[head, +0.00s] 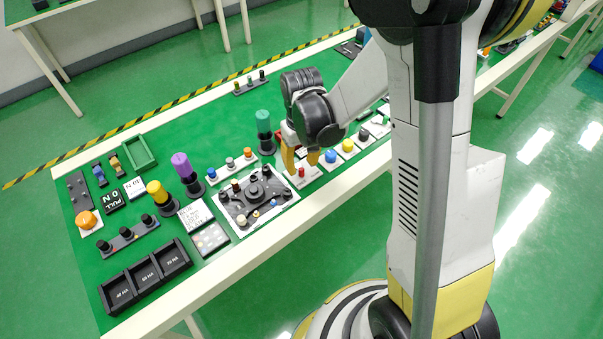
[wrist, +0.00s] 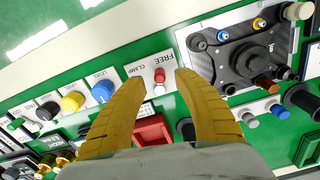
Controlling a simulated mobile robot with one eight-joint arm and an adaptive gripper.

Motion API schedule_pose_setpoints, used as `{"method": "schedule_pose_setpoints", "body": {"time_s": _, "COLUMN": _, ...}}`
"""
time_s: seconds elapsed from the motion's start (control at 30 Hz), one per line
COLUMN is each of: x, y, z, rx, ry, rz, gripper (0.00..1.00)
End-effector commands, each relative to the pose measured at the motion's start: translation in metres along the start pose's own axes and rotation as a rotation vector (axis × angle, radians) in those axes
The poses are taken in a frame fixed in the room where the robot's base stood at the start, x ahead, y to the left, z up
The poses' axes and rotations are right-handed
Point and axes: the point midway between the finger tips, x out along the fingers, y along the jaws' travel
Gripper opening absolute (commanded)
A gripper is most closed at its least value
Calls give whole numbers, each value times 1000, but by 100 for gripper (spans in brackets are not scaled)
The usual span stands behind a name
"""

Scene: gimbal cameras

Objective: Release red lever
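The red lever (wrist: 160,76) is a small red-capped piece on a white plate marked FREE and CLAMP (wrist: 159,64). In the head view the red lever (head: 301,172) shows just in front of my yellow fingers. My gripper (wrist: 158,85) is open, with one finger on each side of the lever in the wrist view and a clear gap to it. In the head view my gripper (head: 301,163) points down at the plate. I cannot tell how high the fingertips are above it.
A plate with a black knob assembly (head: 258,195) stands beside the lever. On the other side are a blue knob (wrist: 103,91) and a yellow knob (wrist: 73,101). A red open box (wrist: 152,129) lies close to the fingers.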

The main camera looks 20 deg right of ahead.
Motion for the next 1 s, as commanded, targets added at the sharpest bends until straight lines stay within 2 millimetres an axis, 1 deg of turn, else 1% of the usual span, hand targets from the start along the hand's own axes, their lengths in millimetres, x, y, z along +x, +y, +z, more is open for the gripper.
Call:
{"method": "schedule_pose_setpoints", "body": {"time_s": 0.03, "x": 12, "y": 0, "z": 0, "rx": 0, "ry": 0, "rz": 0, "gripper": 38}}
{"method": "schedule_pose_setpoints", "body": {"time_s": 0.2, "x": 31, "y": 0, "z": 0, "rx": 0, "ry": 0, "rz": 0, "gripper": 38}}
{"method": "schedule_pose_setpoints", "body": {"time_s": 0.33, "x": 35, "y": 0, "z": 0, "rx": 0, "ry": 0, "rz": 0, "gripper": 38}}
{"method": "schedule_pose_setpoints", "body": {"time_s": 0.57, "x": 35, "y": 0, "z": 0, "rx": 0, "ry": 1, "rz": 0, "gripper": 38}}
{"method": "schedule_pose_setpoints", "body": {"time_s": 0.6, "x": 35, "y": 0, "z": 0, "rx": 0, "ry": 1, "rz": 0, "gripper": 30}}
{"method": "schedule_pose_setpoints", "body": {"time_s": 0.67, "x": 35, "y": 0, "z": 0, "rx": 0, "ry": 1, "rz": 0, "gripper": 12}}
{"method": "schedule_pose_setpoints", "body": {"time_s": 0.7, "x": 35, "y": 0, "z": 0, "rx": 0, "ry": 1, "rz": 0, "gripper": 0}}
{"method": "schedule_pose_setpoints", "body": {"time_s": 0.87, "x": 35, "y": 0, "z": 0, "rx": 2, "ry": 1, "rz": 0, "gripper": 0}}
{"method": "schedule_pose_setpoints", "body": {"time_s": 1.0, "x": 36, "y": -3, "z": -1, "rx": 78, "ry": 1, "rz": 0, "gripper": 0}}
